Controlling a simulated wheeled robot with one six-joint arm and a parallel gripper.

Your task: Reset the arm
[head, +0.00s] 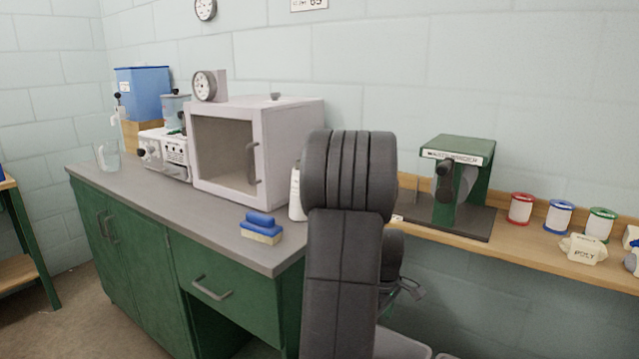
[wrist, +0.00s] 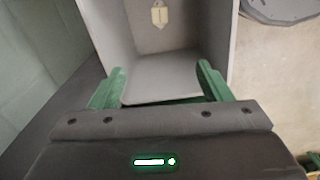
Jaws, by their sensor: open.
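My gripper (wrist: 160,67) shows in the wrist view with its two green fingers spread apart and nothing between them. Beyond the fingers is an open grey box-like space with pale walls (wrist: 122,28), and a cream tag (wrist: 159,14) shows on or in front of its far side. In the head view my dark grey arm stands upright in the middle, in front of the counter's right end.
A grey-topped green counter (head: 140,185) holds a pale cabinet (head: 290,140), a blue brush (head: 260,222) and a white bottle (head: 296,192).

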